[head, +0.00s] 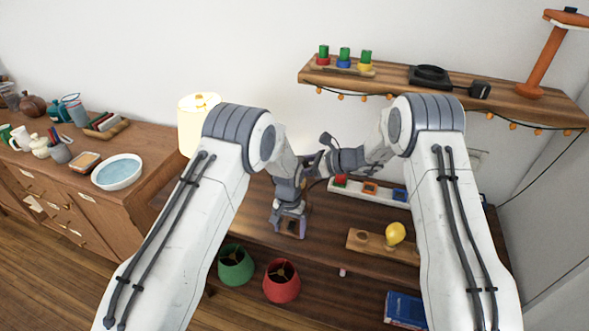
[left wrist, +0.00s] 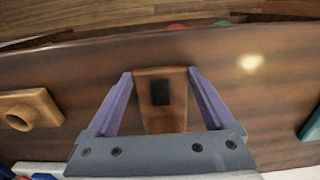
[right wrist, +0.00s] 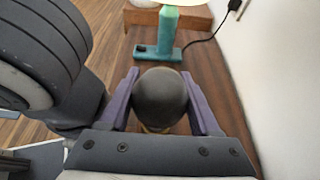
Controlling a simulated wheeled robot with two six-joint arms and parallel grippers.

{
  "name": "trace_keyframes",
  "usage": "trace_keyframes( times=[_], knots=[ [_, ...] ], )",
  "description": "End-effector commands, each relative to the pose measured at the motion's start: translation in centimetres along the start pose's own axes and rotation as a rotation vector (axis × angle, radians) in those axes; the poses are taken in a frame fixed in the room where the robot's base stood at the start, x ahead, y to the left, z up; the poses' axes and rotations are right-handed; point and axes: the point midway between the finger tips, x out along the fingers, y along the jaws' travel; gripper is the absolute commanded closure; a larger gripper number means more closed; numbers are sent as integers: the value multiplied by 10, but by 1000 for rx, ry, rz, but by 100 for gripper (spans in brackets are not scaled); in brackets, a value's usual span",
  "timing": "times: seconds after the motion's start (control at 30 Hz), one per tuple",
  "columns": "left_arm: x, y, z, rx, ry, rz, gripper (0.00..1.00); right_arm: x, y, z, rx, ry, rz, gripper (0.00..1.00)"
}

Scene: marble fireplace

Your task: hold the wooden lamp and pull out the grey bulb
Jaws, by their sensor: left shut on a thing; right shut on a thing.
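The wooden lamp (left wrist: 150,118) shows in the left wrist view as a brown block with a dark square on it. My left gripper (left wrist: 160,74) has its purple fingers on either side of it, shut on it. In the head view my left gripper (head: 290,218) is low over the brown table. The grey bulb (right wrist: 160,97) is a dark round ball in the right wrist view. My right gripper (right wrist: 160,76) is shut around it. In the head view my arms mostly hide the bulb and right fingers. I cannot tell whether the bulb sits in the lamp's socket.
A wooden board (head: 362,241) with a yellow bulb (head: 395,232) lies to the right. Behind it is a white tray (head: 386,198) with coloured blocks. A teal lamp (right wrist: 165,35) stands at the back left.

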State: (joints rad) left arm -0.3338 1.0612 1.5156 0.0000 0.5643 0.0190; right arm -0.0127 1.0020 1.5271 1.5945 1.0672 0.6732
Motion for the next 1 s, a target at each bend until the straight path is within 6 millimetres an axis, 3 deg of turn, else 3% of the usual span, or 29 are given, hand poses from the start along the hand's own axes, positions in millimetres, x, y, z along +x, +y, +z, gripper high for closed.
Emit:
trace_keyframes(
  times=[0.43, 0.6, 0.83, 0.87, 0.9, 1.0],
  knots=[
    [0, 0, 0, -1, 1, 0, 100, -32, 0, 76, -5, -2, -1, 90],
    [0, 0, 0, -1, 0, 0, 100, -36, 0, 88, -3, -1, 0, 90],
    [0, 0, 0, -1, 0, 0, 100, -37, 0, 88, -1, -1, 0, 90],
    [0, 0, 0, -1, 1, 0, 9, -36, 0, 88, -1, -1, 0, 90],
    [0, 0, 0, -1, 1, 0, 0, -36, 0, 88, -1, -1, 0, 90],
    [0, 0, 0, -1, 0, 0, 0, -36, 0, 88, -1, -1, 0, 90]
  ],
)
